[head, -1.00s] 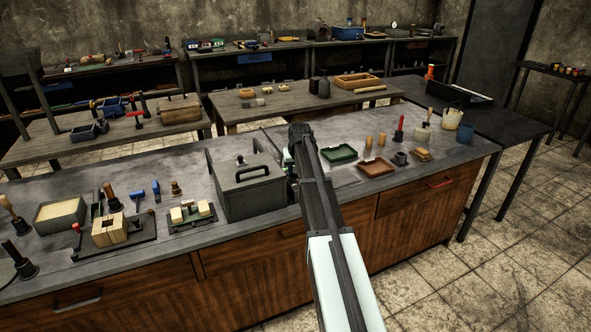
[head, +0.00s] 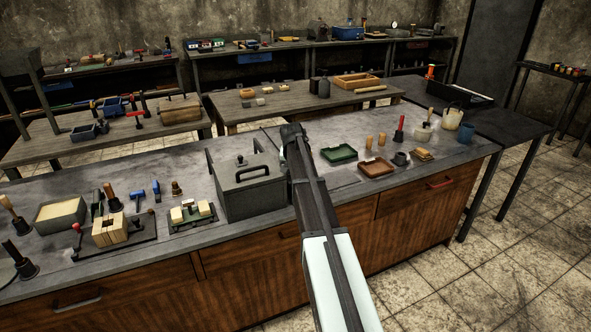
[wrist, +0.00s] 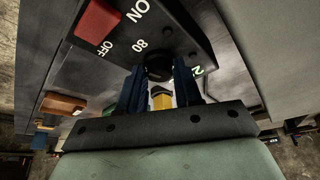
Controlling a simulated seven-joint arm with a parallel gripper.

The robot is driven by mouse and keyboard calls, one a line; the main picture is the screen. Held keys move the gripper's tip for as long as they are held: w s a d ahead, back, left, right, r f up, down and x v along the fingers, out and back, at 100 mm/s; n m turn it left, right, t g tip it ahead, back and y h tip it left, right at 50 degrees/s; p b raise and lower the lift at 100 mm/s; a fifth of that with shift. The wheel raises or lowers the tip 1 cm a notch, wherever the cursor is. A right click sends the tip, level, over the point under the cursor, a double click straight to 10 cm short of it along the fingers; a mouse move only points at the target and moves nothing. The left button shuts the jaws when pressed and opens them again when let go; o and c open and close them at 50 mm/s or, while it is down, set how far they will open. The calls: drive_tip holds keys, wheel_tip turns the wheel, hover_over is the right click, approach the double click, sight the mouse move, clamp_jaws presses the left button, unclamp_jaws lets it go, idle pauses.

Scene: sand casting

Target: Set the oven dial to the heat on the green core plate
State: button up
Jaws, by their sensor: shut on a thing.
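In the wrist view the dark control panel (wrist: 127,30) carries a red switch marked ON and OFF and the number 80. The round black dial (wrist: 158,68) sits between the blue fingertips of my gripper (wrist: 160,80), which is shut on it. A green digit, like a 2, shows just right of the dial; other markings and the dial's pointer are hidden. A grey lidded box (head: 245,190), apparently the oven, stands on the bench left of my arm. A green tray-like plate (head: 339,153) lies right of my arm; any heat mark on it is too small to read.
Wooden blocks in a clamp (head: 110,230) and hand tools lie left of the box. Bare bench top (head: 290,222) is narrow along the front.

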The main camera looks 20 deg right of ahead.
drive_tip(key=shift+m+h, duration=0.4)
drive_tip(key=shift+m, duration=0.7)
drive_tip(key=o, duration=1)
drive_tip(key=shift+g, duration=0.3)
drive_tip(key=shift+a, duration=0.1)
drive_tip(key=v, duration=1.3)
drive_tip(key=shift+r, duration=0.35)
drive_tip(key=shift+s+a, duration=0.1)
drive_tip(key=shift+s, duration=0.05)
